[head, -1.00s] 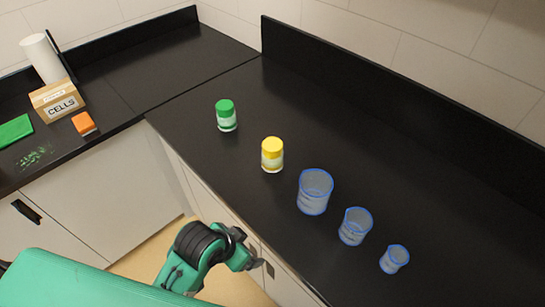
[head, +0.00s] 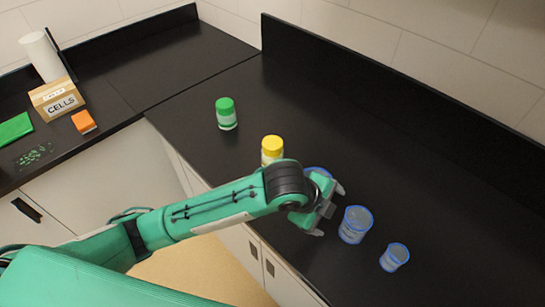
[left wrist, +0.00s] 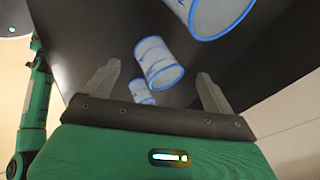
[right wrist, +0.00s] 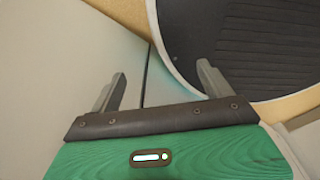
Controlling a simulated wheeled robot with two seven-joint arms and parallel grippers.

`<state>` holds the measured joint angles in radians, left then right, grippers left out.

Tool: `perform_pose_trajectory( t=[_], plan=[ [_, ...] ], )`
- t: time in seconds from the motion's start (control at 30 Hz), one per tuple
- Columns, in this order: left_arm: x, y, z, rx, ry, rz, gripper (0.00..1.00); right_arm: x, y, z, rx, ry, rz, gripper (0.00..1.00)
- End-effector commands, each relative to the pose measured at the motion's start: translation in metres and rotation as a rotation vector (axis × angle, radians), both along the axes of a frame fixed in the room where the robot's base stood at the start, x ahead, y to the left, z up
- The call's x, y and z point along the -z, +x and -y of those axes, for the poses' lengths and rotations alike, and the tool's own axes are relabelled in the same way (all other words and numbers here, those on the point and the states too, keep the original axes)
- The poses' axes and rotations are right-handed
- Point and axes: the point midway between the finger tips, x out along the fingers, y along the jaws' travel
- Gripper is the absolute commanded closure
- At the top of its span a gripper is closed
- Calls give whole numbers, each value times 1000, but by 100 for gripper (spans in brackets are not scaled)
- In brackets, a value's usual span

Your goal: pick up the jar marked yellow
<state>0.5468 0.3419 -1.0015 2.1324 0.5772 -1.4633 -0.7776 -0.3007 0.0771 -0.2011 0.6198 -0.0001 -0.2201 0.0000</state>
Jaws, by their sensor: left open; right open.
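The jar with the yellow lid (head: 272,145) stands upright on the black counter in the head view; my left arm hides its lower part. My left gripper (head: 329,210) is open and empty, to the right of the jar, over the counter by the beakers. In the left wrist view its fingers (left wrist: 157,84) spread with blue-rimmed beakers beyond them. A similar jar with a green lid (head: 226,114) stands behind and left of the yellow one. My right gripper (right wrist: 160,76) is open and empty in the right wrist view, away from the jars; it is outside the head view.
The largest beaker (head: 317,171) is mostly hidden behind my left gripper. A middle beaker (head: 355,225) and a small beaker (head: 396,257) stand to its right. A wall ledge (head: 400,105) runs behind. A CELLS box (head: 57,100) and orange block (head: 84,122) are far left.

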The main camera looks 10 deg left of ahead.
Motion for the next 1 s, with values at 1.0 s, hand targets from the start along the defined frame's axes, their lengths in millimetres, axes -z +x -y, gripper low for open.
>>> perform_pose_trajectory(
  t=[1.0],
  plan=[
    [-38,143,-127,654,784,226,12,0,1,4,0,-5,1,18]
  ],
)
